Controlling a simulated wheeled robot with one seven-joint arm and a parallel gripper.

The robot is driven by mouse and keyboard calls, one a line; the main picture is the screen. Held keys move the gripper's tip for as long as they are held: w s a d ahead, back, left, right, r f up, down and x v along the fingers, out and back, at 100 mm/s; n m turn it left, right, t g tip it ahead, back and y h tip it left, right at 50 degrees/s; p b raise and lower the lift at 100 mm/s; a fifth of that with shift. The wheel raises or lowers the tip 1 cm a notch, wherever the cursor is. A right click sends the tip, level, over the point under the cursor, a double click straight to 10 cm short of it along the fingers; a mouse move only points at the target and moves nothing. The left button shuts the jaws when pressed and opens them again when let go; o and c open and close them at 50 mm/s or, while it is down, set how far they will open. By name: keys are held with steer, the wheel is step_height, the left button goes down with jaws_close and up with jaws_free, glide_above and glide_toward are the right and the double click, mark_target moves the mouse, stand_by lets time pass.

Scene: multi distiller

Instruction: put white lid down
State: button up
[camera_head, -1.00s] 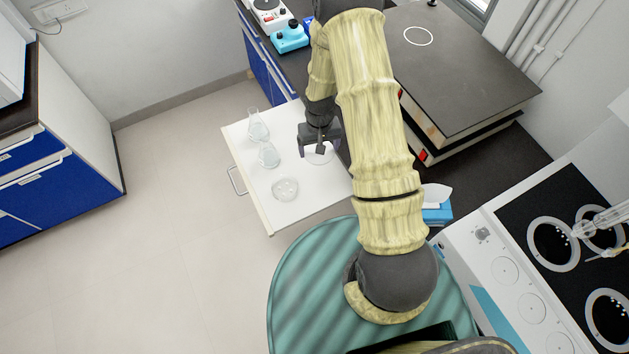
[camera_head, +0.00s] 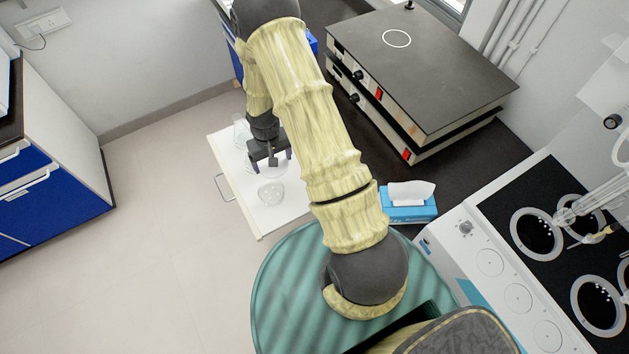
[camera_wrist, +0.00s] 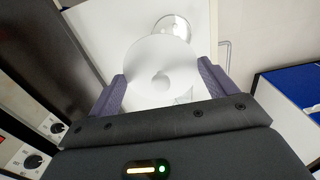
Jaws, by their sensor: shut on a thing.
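My gripper (camera_head: 268,158) is over the white open drawer (camera_head: 291,216) in the head view. In the wrist view my gripper (camera_wrist: 163,72) is shut on the white lid (camera_wrist: 150,62), a round pale disc between the purple fingers. The lid hangs above the drawer; its height is hard to judge. In the head view the lid is mostly hidden by my gripper. A clear round glass dish (camera_head: 270,192) stands in the drawer just in front of my gripper; it shows beyond the lid in the wrist view (camera_wrist: 173,24).
A glass flask (camera_head: 240,132) stands in the drawer behind my gripper. A dark bench with stacked hotplates (camera_head: 420,60) and a blue tissue box (camera_head: 408,210) lies to the right. The drawer's front right part is clear. Open floor lies left.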

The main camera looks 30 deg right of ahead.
steer(key=shift+f, duration=0.1)
steer(key=shift+d+f+b, duration=0.2)
steer(key=shift+b, duration=0.25)
steer(key=s+d+f+m+b, duration=0.1)
steer(key=d+f+m+b, duration=0.2)
steer(key=b, duration=0.7)
steer(key=s+d+f+m+b, duration=0.1)
steer(key=d+f+m+b, duration=0.3)
steer(key=d+m+b, duration=0.3)
steer(key=d+b, duration=0.3)
steer(key=shift+s, duration=0.15)
steer(key=shift+r, duration=0.1)
step_height(320, 180, down, 6)
steer(key=shift+r, duration=0.1)
